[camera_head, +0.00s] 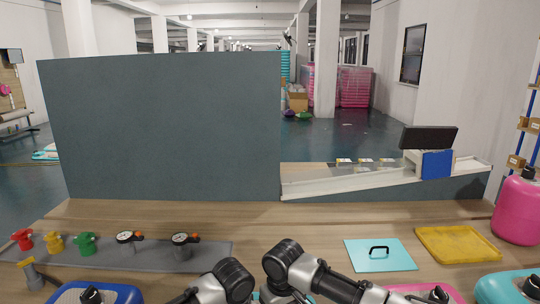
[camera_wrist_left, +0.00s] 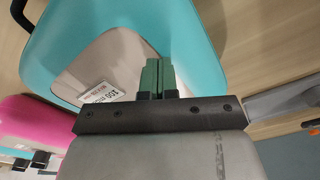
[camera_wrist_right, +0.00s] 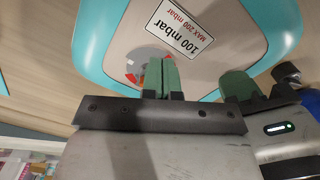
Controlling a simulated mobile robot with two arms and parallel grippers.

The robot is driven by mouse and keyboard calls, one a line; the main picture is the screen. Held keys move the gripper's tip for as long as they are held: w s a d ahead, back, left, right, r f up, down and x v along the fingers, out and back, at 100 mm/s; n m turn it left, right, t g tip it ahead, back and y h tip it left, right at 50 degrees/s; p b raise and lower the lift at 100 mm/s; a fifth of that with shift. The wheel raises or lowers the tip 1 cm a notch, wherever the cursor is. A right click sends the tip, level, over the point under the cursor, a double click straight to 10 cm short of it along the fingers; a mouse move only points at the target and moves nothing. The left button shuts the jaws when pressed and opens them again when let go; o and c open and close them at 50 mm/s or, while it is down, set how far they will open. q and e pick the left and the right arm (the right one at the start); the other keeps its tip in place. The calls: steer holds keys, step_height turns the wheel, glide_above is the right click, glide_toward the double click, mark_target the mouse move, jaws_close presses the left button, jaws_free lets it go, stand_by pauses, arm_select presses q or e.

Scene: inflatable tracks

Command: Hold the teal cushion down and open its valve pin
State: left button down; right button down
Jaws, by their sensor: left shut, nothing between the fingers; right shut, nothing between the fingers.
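The teal cushion (camera_wrist_right: 92,40), with a pale top and a "100 mbar, MAX 200 mbar" label (camera_wrist_right: 180,25), fills much of the right wrist view. It also shows in the left wrist view (camera_wrist_left: 60,40); in the head view my arms largely hide it at the bottom middle. A round grey, red and white valve fitting (camera_wrist_right: 134,66) is partly hidden behind my right fingers. My right gripper (camera_wrist_right: 160,62) is shut and empty, over the fitting. My left gripper (camera_wrist_left: 158,62) is shut and empty, over the cushion's pale top. I cannot tell whether either touches it.
Blue (camera_head: 70,292) and pink (camera_head: 450,293) cushions and another teal one (camera_head: 508,288) line the front edge. A teal plate with handle (camera_head: 400,256), yellow tray (camera_head: 457,262) and pink bottle (camera_head: 517,212) stand right. Gauges (camera_head: 128,238) sit left. A dark panel (camera_head: 165,125) stands behind.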

steer(key=shift+w+f, duration=0.1)
steer(key=shift+w, duration=0.2)
steer(key=shift+w+d, duration=0.1)
steer(key=shift+d, duration=0.1)
stand_by(0.4)
steer(key=shift+d, duration=0.15)
steer(key=shift+w+d, duration=0.3)
steer(key=shift+d, duration=0.05)
steer(key=shift+w+d, duration=0.1)
stand_by(0.3)
steer(key=shift+d, duration=0.1)
steer(key=shift+s+d, duration=0.2)
steer(key=shift+r, duration=3)
